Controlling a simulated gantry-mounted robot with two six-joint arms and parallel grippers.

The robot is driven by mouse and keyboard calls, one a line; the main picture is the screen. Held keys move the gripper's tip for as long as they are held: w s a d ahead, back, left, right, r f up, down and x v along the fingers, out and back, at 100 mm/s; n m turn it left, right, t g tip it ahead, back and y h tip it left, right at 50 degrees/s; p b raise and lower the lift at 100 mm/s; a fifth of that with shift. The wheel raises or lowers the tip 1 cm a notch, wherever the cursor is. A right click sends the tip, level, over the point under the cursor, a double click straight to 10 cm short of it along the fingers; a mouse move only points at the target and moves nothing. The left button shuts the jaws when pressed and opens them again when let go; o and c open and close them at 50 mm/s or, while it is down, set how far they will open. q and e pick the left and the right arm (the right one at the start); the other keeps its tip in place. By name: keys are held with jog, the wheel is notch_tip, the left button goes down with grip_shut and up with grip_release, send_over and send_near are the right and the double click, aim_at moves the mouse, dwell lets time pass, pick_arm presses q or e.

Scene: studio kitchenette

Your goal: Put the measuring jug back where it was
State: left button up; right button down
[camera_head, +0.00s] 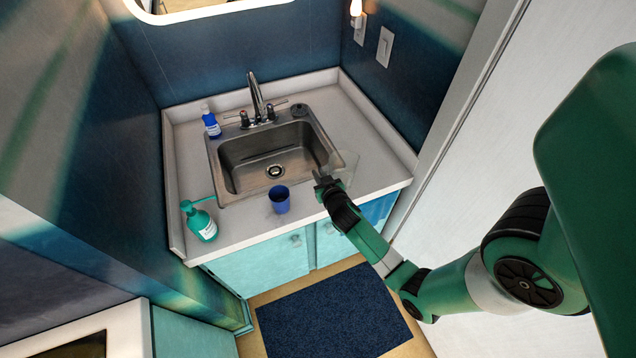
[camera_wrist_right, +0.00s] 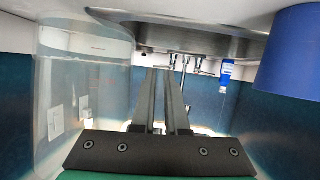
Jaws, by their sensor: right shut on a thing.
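The clear measuring jug (camera_head: 347,165) is see-through and faint, at the front right of the sink by the counter edge. In the right wrist view it stands large at the left (camera_wrist_right: 75,95), and that view looks upside down. My right gripper (camera_head: 322,181) reaches in over the front of the counter, beside the jug. In the wrist view its fingers (camera_wrist_right: 167,75) are close together, shut on the jug, likely at the handle; the grip point is hard to see. I cannot tell whether the jug's base touches the counter. My left gripper is not in view.
A steel sink (camera_head: 240,185) with a tap (camera_head: 259,98) fills the counter's middle. A blue cup (camera_head: 280,200) stands at the front edge, left of my gripper. A teal pump bottle (camera_head: 201,222) and a blue bottle (camera_head: 211,124) stand left. The counter's right side (camera_head: 375,150) is clear.

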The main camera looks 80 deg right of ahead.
jog(key=shift+w+d+f, duration=0.3)
jog(key=shift+d+f, duration=0.2)
jog(key=shift+f, duration=0.15)
notch_tip(320, 180, down, 4)
jog(key=shift+w+d+r+b, duration=0.1)
jog(key=shift+d+r+b, duration=0.1)
jog(key=shift+b, duration=0.75)
jog(key=shift+r, duration=0.1)
jog(key=shift+f, duration=0.25)
jog(key=c, duration=0.9)
grip_release()
jog(key=shift+r, duration=0.1)
